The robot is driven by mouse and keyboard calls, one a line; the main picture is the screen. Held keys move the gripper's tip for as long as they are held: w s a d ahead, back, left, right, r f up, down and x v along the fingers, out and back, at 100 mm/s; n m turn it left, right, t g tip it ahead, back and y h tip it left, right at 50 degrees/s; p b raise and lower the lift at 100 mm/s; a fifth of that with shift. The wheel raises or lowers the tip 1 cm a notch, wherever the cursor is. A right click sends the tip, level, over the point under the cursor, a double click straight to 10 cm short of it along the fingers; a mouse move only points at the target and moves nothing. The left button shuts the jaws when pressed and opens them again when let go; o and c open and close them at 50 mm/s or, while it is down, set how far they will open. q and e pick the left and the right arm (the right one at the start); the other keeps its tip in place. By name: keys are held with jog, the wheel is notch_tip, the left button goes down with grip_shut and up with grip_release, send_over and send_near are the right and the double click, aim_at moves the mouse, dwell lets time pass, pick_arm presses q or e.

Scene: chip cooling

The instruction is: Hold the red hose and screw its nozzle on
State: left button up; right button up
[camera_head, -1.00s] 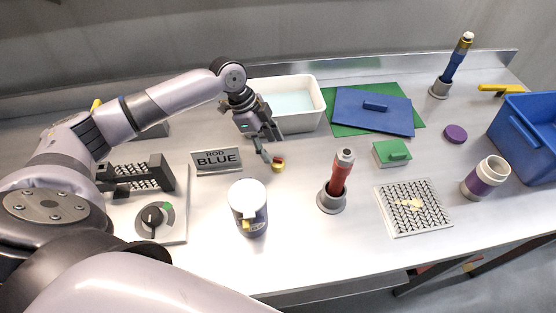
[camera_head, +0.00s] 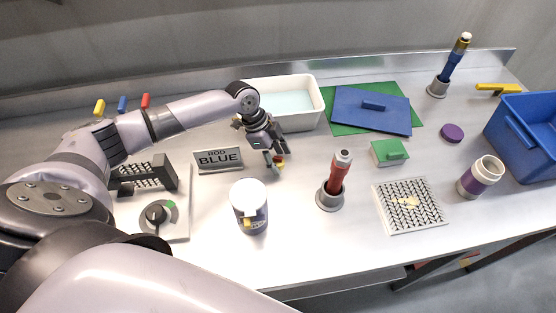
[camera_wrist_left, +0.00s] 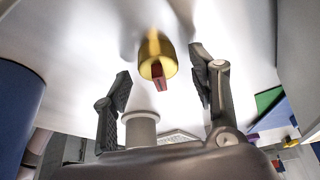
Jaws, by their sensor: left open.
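The red hose (camera_head: 338,179) stands upright with a pale tip in a grey round holder (camera_head: 330,200) on the metal table. A small brass nozzle with a red tab (camera_head: 280,161) lies on the table to the left of the hose. My left gripper (camera_head: 274,161) is low over the table at the nozzle and partly covers it. In the left wrist view, the brass nozzle (camera_wrist_left: 156,50) shows between the open fingers of my left gripper (camera_wrist_left: 161,75), with gaps on both sides. My right gripper is not in view.
A white-lidded jar (camera_head: 249,205) stands in front of my left gripper. A blue hose (camera_head: 453,67) stands back right. Bare table lies between jar and red hose.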

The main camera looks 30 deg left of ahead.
aim_at(278, 157)
pick_arm(q)
jog(key=c, duration=1.2)
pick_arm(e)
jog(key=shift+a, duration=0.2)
pick_arm(q)
jog(key=shift+o, duration=0.2)
jog(key=shift+r, duration=0.1)
notch_tip(278, 157, up, 20)
jog(key=b, duration=0.3)
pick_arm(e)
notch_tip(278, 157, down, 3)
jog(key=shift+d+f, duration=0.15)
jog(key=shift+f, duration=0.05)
